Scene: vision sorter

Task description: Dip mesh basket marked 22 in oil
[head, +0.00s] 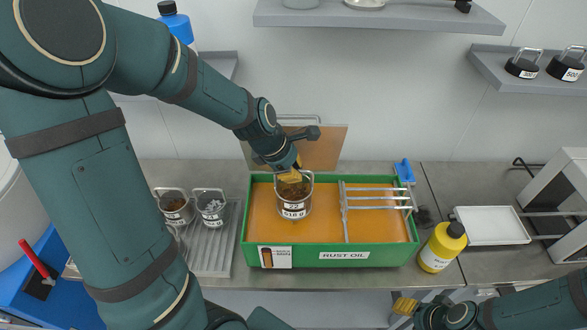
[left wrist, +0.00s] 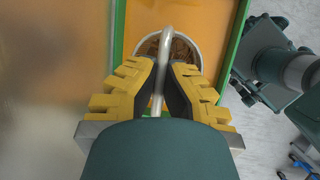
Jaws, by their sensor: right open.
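The mesh basket marked 22 (head: 294,209) is a round basket with brown contents and a white label, upright at the left part of the green-walled oil bath (head: 392,255). Its whole front shows, so it appears above the orange oil; the exact height is unclear. My left gripper (head: 290,177) is at the top of its handle. In the left wrist view the handle (left wrist: 163,45) runs between the yellow fingers (left wrist: 162,82), which are closed on it. The basket's rim (left wrist: 190,50) lies behind. My right gripper (head: 403,306) is open and empty at the bottom right, away from the bath.
A metal rack (head: 375,208) lies over the bath's right part. A yellow bottle (head: 442,246) and a white tray (head: 492,226) are to the right.

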